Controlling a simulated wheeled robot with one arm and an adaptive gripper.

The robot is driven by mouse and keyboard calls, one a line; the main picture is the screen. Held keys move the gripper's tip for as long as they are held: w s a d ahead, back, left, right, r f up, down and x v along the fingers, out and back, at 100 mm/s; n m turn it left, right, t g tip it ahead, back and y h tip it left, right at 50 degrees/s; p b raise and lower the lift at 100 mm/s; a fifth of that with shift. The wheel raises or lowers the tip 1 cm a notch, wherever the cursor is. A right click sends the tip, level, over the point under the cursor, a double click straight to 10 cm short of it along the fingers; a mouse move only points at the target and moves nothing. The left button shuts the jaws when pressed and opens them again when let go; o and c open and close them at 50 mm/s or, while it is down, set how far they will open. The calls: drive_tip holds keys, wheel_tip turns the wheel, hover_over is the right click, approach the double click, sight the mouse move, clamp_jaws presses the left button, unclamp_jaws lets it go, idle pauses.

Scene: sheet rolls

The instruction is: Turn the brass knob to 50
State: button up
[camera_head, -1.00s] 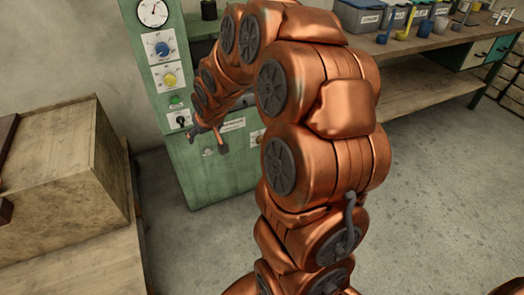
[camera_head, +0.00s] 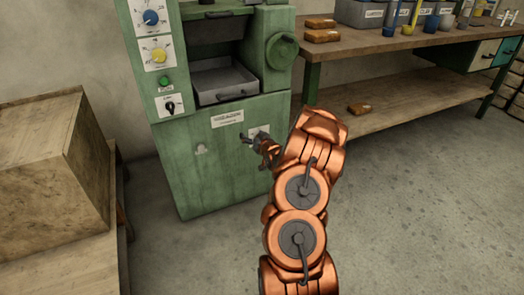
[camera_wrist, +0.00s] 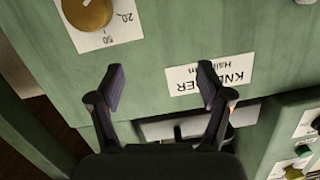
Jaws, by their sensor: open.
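The brass knob (camera_wrist: 88,12) is at the top left of the wrist view, cut by the frame edge. My gripper (camera_wrist: 160,86) is open and empty. Its fingers are apart from the knob, which lies up and left of them in this view. In the head view my gripper (camera_head: 255,142) is in front of the green machine's lower panel, and the dial plate (camera_head: 258,130) shows partly behind it. The knob itself is hidden there.
The green machine (camera_head: 200,165) also carries a blue knob (camera_head: 151,17), a yellow knob (camera_head: 158,55), a green button (camera_head: 164,82) and a black switch (camera_head: 170,106). A metal tray (camera_head: 224,82) sits in its opening. A wooden bench (camera_head: 400,50) stands right. The floor right is clear.

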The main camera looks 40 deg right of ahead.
drive_tip(key=s+d+f+t+h+b, duration=0.1)
drive_tip(key=s+d+f+t+b, duration=0.15)
drive_tip(key=s+d+f, duration=0.45)
drive_tip(key=shift+m+g, duration=0.45)
drive_tip(key=shift+m, duration=0.05)
drive_tip(key=shift+w+a+f+b+x, duration=0.1)
drive_tip(key=shift+a+b+x, duration=0.35)
drive_tip(key=shift+x, duration=1.15)
drive_tip(key=shift+w+a+f+b+x, duration=0.15)
drive_tip(key=shift+b+x, duration=0.65)
drive_tip(key=shift+x, duration=0.8)
drive_tip(key=shift+w+a+f+b+x, duration=0.1)
drive_tip(key=shift+a+b+x, duration=0.35)
drive_tip(key=shift+x, duration=1.15)
drive_tip(key=shift+d, duration=0.15)
drive_tip(key=shift+r, duration=0.1)
drive_tip(key=c, duration=1.2)
